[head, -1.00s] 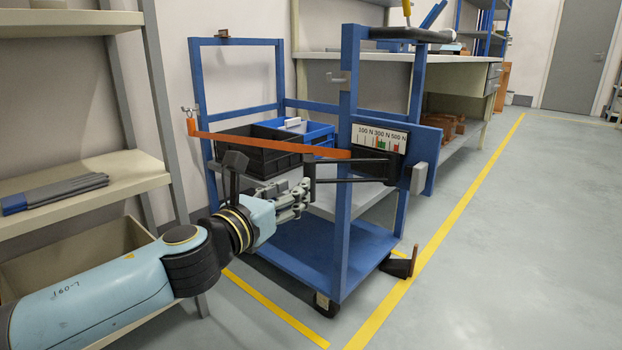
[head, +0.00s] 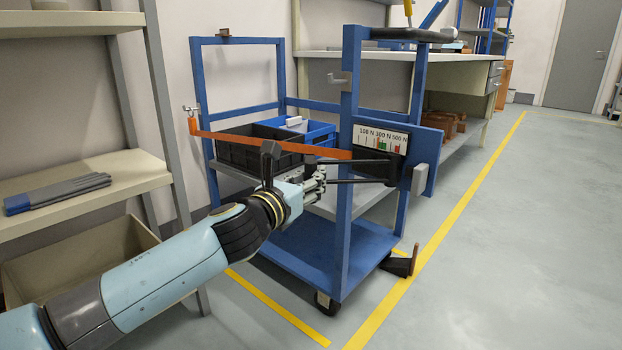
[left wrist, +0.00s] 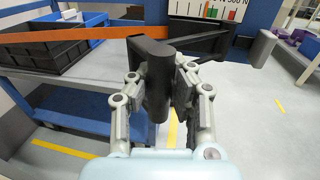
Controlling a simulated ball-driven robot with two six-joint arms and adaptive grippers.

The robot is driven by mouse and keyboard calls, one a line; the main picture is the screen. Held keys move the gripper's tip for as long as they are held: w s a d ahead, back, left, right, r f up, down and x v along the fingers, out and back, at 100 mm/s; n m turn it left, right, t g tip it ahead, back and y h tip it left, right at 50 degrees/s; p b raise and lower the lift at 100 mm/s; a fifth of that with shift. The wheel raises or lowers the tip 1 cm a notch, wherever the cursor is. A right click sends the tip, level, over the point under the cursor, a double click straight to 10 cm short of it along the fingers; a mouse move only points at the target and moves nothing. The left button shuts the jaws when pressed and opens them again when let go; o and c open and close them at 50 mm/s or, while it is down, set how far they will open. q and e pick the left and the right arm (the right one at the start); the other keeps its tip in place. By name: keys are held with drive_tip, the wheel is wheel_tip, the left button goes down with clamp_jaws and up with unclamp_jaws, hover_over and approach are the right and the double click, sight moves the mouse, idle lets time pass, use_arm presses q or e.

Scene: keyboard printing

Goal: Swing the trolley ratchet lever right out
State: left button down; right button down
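The blue trolley (head: 348,225) stands in the middle of the head view. Its ratchet lever (head: 360,181) is a pair of dark arms reaching left from a dark housing (head: 376,165) below the force scale. In the left wrist view the lever's thick black upright handle (left wrist: 152,75) stands between the fingers of my left gripper (left wrist: 165,92). The fingers are apart, one on each side, and a gap shows at the right finger. In the head view my left gripper (head: 316,181) covers the handle's end. My right gripper is out of view.
An orange strap (head: 260,142) runs across the trolley from a hook to the housing, just above my gripper. Black and blue crates (head: 318,133) sit behind it. A shelf (head: 120,178) stands at left. The floor (head: 500,250) at right is clear.

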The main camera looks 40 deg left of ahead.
use_arm(q)
drive_tip(key=shift+w+d+f, duration=0.1)
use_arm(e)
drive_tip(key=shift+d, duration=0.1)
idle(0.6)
use_arm(q)
drive_tip(key=shift+d, duration=0.1)
